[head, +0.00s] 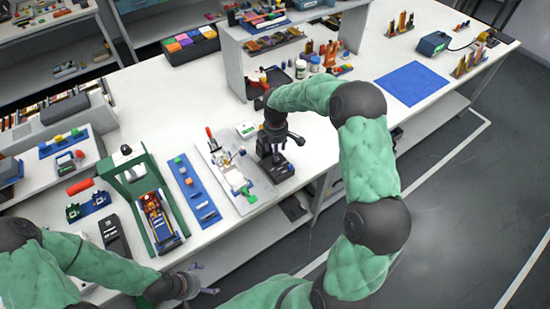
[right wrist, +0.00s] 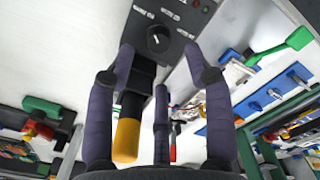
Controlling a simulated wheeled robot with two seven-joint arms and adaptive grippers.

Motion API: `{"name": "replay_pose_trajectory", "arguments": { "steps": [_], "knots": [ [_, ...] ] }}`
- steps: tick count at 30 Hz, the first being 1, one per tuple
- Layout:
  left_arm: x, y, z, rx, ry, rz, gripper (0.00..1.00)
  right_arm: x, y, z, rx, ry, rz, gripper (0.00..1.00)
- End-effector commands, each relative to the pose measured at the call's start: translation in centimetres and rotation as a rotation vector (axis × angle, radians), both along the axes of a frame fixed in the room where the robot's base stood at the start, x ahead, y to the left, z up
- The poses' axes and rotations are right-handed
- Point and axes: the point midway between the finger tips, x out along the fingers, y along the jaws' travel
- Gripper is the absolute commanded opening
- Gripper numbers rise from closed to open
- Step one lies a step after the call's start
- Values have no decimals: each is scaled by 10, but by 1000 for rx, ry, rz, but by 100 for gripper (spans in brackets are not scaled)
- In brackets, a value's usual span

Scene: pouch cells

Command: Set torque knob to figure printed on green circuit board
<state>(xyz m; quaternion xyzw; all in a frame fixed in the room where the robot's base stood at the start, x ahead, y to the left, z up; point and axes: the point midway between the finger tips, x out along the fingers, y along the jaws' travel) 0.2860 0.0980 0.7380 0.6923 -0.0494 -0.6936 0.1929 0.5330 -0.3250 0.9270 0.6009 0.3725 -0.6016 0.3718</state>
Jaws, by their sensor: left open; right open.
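A dark control box (head: 275,167) stands near the front edge of the white table. In the right wrist view its dark panel (right wrist: 178,22) carries a round black knob (right wrist: 158,39) with a pale pointer mark, plus small lights or buttons. My right gripper (head: 281,143) is over the box, open; in the right wrist view its fingertips (right wrist: 160,58) stand on either side below the knob, apart from it. My left gripper (head: 206,280) is open and empty at the table's front edge. I cannot pick out the green circuit board's printed figure; it is too small or hidden.
A white fixture (head: 222,165) with green clamps and a blue strip (head: 194,188) lie left of the box. A green frame (head: 160,240) stands farther left. A yellow-ended black tool (right wrist: 127,138) shows between my right fingers.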

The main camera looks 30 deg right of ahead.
Motion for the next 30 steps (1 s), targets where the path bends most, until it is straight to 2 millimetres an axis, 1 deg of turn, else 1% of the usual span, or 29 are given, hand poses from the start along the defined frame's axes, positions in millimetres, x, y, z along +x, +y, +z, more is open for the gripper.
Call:
{"name": "replay_pose_trajectory", "arguments": {
  "steps": [1, 3, 9, 15, 22, 23, 24, 26, 27, 28, 30],
  "knots": [
    [0, 0, -4, 0, 0, 0, 100, 0, 0, -12, 1, 2, 0, 53],
    [0, 0, -6, 0, 0, 0, 100, -1, 0, -24, 0, 2, 0, 53],
    [0, 0, -10, 0, -1, 0, 100, 0, 0, -46, 0, 1, -2, 53],
    [0, 0, -11, 0, -1, 0, 100, 1, 0, -54, 0, -2, -2, 53],
    [0, 0, -11, 0, -1, 0, 100, 0, 0, -54, 0, -2, -2, 53],
    [0, 0, -11, 0, -1, 0, 100, 0, 0, -54, 0, -2, -2, 47],
    [0, 0, -11, 0, -1, 0, 100, 0, 0, -54, 0, -2, -2, 36],
    [0, 0, -11, 0, -1, 0, 100, 0, 0, -54, 0, -1, -1, 19],
    [0, 0, -11, 0, -1, 0, 100, 0, 0, -54, 0, -1, -1, 7],
    [0, 0, -11, 0, -1, 0, 100, 0, 0, -54, 0, -1, -1, 0],
    [0, 0, -11, 0, -1, 0, 100, 0, 0, -54, 0, -1, -1, 0]
  ]
}}
